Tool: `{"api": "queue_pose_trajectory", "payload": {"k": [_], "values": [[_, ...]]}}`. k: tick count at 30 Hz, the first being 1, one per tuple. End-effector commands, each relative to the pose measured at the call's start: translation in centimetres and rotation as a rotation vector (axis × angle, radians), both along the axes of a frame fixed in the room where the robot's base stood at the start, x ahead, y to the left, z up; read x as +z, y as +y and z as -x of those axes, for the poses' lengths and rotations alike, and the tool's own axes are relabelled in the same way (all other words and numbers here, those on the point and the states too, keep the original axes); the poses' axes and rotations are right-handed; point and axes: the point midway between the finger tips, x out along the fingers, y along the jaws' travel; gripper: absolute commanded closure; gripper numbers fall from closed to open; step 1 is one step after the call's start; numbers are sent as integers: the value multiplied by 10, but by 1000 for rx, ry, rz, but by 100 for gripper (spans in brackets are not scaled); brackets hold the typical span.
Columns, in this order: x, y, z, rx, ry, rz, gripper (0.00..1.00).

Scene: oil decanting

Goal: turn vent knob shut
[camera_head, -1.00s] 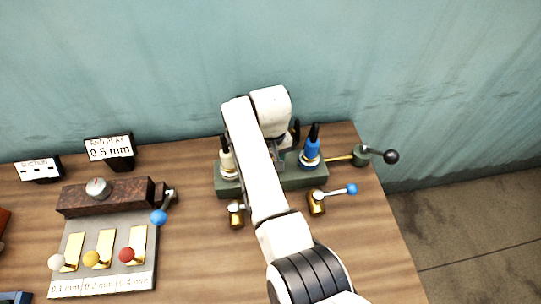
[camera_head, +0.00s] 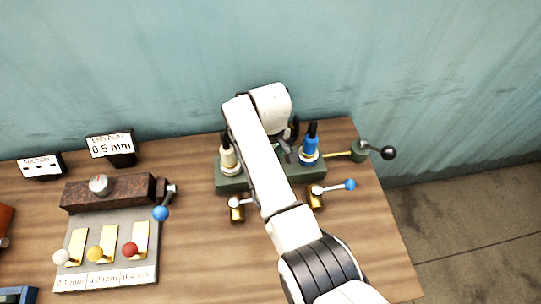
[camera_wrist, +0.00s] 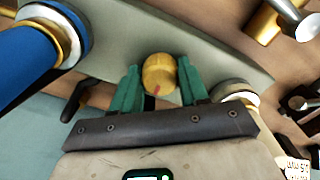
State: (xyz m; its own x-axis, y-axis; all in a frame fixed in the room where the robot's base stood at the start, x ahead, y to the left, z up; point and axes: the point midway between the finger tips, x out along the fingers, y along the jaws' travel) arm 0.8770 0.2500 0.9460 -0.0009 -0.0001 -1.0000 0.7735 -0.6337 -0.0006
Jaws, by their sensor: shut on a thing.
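The vent knob appears to be the round brass-yellow knob (camera_wrist: 158,73) with a red mark, on the grey-green block (camera_wrist: 215,62) in the wrist view. My gripper (camera_wrist: 160,86) has its two green fingers on either side of the knob and is shut on it. The red mark points toward the gripper's palm side. In the head view my arm hides the knob and most of the gripper, over the middle of the green block (camera_head: 232,183).
A blue bottle (camera_head: 310,144) and a cream bottle (camera_head: 228,155) stand on either side of my arm. A blue-tipped lever (camera_head: 349,184) and a black-ball lever (camera_head: 388,153) are to the right. A brown block and gauge plate (camera_head: 72,267) lie left.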

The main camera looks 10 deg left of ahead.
Motion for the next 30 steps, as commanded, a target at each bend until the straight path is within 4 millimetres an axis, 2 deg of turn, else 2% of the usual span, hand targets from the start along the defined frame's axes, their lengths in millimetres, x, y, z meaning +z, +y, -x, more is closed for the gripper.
{"api": "queue_pose_trajectory", "payload": {"k": [5, 6, 14, 23, 26, 30], "values": [[1, 1, -1, 2, -3, -2, 87], [1, 1, -1, 2, -3, -2, 55], [0, 0, 0, 1, -2, -1, 31], [3, 0, -1, 0, -2, -1, 31], [13, 1, -1, 0, -4, -2, 31], [37, 1, -2, 0, -6, -3, 31]]}}
